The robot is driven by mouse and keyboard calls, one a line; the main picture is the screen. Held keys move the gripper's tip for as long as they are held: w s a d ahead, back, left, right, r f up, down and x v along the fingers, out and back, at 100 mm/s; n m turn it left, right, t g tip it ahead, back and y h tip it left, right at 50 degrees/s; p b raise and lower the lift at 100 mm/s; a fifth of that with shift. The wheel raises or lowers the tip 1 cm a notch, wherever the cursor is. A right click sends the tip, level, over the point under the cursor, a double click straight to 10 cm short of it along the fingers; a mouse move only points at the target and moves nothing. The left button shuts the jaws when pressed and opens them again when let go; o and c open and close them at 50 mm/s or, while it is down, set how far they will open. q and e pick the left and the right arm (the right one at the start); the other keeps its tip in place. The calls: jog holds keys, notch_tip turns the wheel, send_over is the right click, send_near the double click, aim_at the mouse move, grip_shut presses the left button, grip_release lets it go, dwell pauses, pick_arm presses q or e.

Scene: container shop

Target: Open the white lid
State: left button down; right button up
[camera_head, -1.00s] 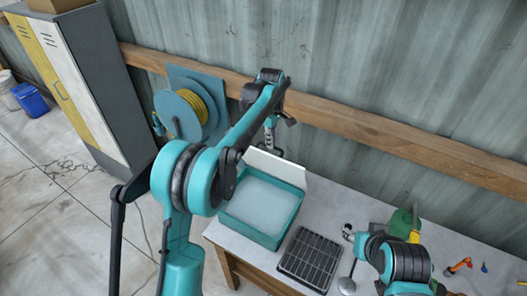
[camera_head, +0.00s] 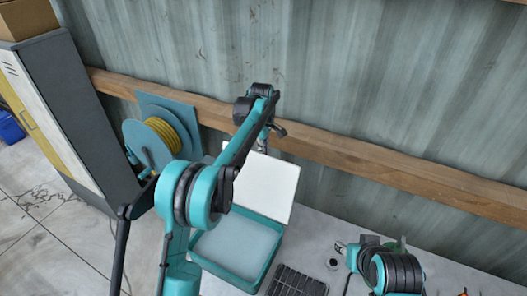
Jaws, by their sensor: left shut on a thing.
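The white lid (camera_head: 268,188) stands raised along the back edge of a teal box (camera_head: 212,268), tilted up toward the wall. The box is open at the top and shows a pale inside. My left gripper (camera_head: 263,143) is at the lid's upper edge and is shut on the lid; its fingertips are small and partly hidden by my arm. My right gripper (camera_head: 340,248) is low at the right, over the table and away from the lid; its fingers are too small to read.
The box stands on a pale table (camera_head: 310,232) against a corrugated wall with a wooden rail (camera_head: 350,155). A black grid tray (camera_head: 296,283) lies right of the box. A hose reel (camera_head: 160,140) and a grey locker (camera_head: 75,110) are at the left.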

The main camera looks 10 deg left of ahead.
pick_arm(q)
jog(key=shift+s+d+f, duration=0.1)
jog(key=shift+d+f, duration=0.1)
jog(key=shift+f, duration=0.35)
jog(key=shift+s+d+f, duration=0.1)
jog(key=shift+d+f, duration=0.1)
jog(key=shift+f, duration=0.35)
pick_arm(e)
jog(key=shift+f, duration=0.3)
pick_arm(q)
jog(key=c, duration=1.6)
grip_release()
jog(key=shift+r, duration=0.1)
jog(key=r, duration=0.2)
jog(key=w+r, duration=0.1)
jog(key=r, duration=0.1)
jog(key=shift+w+r, duration=0.2)
jog(key=shift+r, duration=0.2)
jog(key=r, duration=0.3)
jog(key=s+r, duration=0.1)
jog(key=r, duration=0.2)
jog(key=s+a+r, duration=0.1)
jog(key=r, duration=0.2)
jog(key=shift+r, duration=0.1)
pick_arm(e)
jog(key=shift+w+d, duration=0.1)
jog(key=shift+w, duration=0.75)
jog(key=shift+w+f, duration=0.1)
